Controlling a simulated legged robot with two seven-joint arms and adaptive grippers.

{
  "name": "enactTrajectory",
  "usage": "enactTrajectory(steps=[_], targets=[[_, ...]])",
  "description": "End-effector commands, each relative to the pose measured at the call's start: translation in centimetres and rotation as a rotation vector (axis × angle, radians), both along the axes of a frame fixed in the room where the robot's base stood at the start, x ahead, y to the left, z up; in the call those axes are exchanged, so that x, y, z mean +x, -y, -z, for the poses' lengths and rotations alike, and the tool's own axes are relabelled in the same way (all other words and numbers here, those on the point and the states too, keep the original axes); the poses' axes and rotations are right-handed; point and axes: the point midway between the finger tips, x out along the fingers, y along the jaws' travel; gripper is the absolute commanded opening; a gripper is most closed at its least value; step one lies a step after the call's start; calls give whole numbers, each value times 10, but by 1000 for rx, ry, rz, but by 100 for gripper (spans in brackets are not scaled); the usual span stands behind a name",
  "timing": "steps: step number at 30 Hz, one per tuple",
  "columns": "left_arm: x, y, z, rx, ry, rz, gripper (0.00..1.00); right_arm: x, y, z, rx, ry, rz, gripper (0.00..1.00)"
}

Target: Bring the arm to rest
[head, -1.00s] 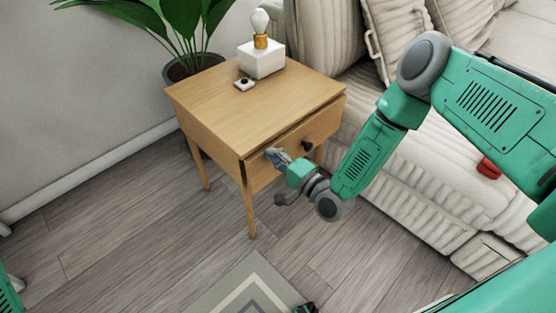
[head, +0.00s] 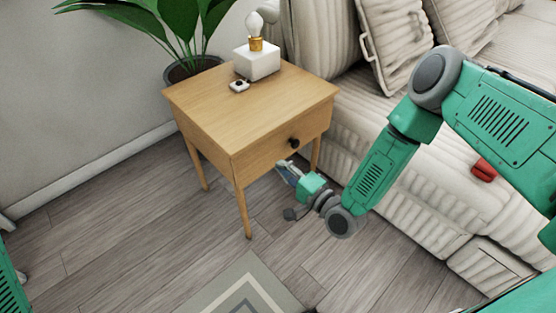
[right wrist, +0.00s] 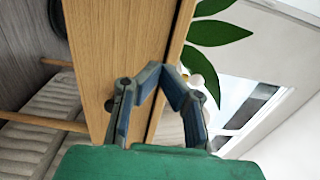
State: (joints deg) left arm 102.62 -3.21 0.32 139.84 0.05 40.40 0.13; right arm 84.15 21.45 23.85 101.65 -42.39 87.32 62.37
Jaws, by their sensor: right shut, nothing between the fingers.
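My right gripper (head: 283,168) is shut and empty, in front of and a little below the drawer front of the wooden nightstand (head: 245,105). A gap of floor shows around it in the head view, so it looks apart from the wood. In the right wrist view, its blue fingers (right wrist: 163,72) meet at the tips, with the wooden drawer front (right wrist: 108,45) beyond them. The drawer's dark knob (head: 294,141) is above the fingertips in the head view. The drawer looks flush with the nightstand. My left gripper is not in view.
A white lamp with a bulb (head: 256,60) and a small white-and-black item (head: 239,86) stand on the nightstand. A cream sofa (head: 350,140) with a red object (head: 484,171) is at right. A potted plant (head: 190,68) is behind. Floor and rug (head: 245,285) in front are clear.

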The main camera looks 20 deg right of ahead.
Motion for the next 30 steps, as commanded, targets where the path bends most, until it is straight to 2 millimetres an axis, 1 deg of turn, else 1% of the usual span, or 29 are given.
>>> enactTrajectory(steps=[1,6,12,17,23,26,28,29,30], targets=[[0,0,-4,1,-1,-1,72,-9,1,-2,-1,-4,-3,0],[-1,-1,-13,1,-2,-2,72,-36,12,-2,0,-3,-3,0],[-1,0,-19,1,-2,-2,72,-61,27,0,6,-1,-2,0],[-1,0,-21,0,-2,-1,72,-68,30,0,7,0,-3,0],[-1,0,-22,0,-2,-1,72,-70,25,-1,-10,-8,-9,0],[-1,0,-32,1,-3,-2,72,-79,8,-1,-119,-75,-53,0],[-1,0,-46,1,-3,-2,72,-98,-8,1,-288,-173,-129,0],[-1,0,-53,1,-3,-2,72,-110,-14,3,-382,-223,-176,0],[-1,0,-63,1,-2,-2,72,-131,-16,5,-520,-295,-248,0]])
